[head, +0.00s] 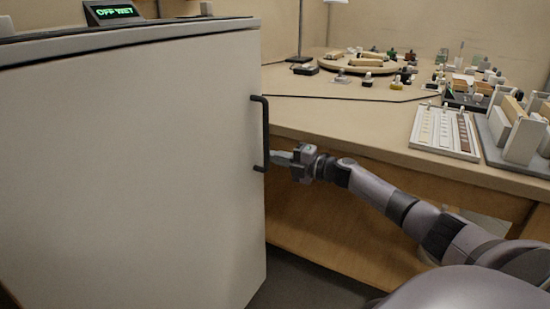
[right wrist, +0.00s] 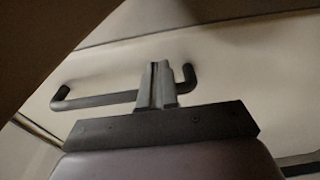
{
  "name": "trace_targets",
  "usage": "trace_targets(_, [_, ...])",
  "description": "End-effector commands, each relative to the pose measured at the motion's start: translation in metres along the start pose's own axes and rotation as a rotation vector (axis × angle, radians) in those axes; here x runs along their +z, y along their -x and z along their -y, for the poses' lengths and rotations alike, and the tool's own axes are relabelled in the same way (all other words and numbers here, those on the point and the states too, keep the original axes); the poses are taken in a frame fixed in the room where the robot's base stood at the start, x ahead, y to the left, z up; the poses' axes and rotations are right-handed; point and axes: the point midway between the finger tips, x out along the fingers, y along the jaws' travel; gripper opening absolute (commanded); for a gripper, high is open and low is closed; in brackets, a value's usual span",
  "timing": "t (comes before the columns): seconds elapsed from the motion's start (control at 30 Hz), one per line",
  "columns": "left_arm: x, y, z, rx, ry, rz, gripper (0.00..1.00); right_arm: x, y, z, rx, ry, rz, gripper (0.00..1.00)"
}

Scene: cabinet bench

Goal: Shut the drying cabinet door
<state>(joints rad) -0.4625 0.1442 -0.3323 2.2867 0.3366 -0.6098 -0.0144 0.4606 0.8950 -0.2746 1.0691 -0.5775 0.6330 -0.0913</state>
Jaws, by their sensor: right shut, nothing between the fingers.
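The drying cabinet door (head: 130,170) is a large pale panel filling the left of the head view. Its black bar handle (head: 265,130) is upright near the door's right edge. I cannot tell how far the door stands from its frame. My right gripper (head: 280,158) is shut and empty, with its fingertips beside the lower end of the handle. In the right wrist view, the shut fingers (right wrist: 157,83) overlap the handle (right wrist: 100,99) near its right end, in front of the pale door (right wrist: 230,65). I cannot tell whether they touch it. My left gripper is not in view.
A wooden bench (head: 330,112) stands right of the door, holding a round board (head: 335,66), several small items and a white sample tray (head: 425,140). A small display (head: 113,12) reading "OFF WET" shows above the door. Dark floor (head: 310,290) shows below the bench.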

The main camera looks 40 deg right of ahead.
Motion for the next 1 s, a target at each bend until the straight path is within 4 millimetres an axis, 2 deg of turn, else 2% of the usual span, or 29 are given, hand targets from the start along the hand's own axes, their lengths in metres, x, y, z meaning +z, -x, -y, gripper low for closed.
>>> trace_targets(0.47, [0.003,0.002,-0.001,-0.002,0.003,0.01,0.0,0.0,0.005,-0.001,-0.001,0.001,0.0,0.0])
trace_targets(1.0, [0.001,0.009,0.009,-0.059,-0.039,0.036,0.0,0.0,0.061,-0.001,-0.002,0.0,0.0,0.0])
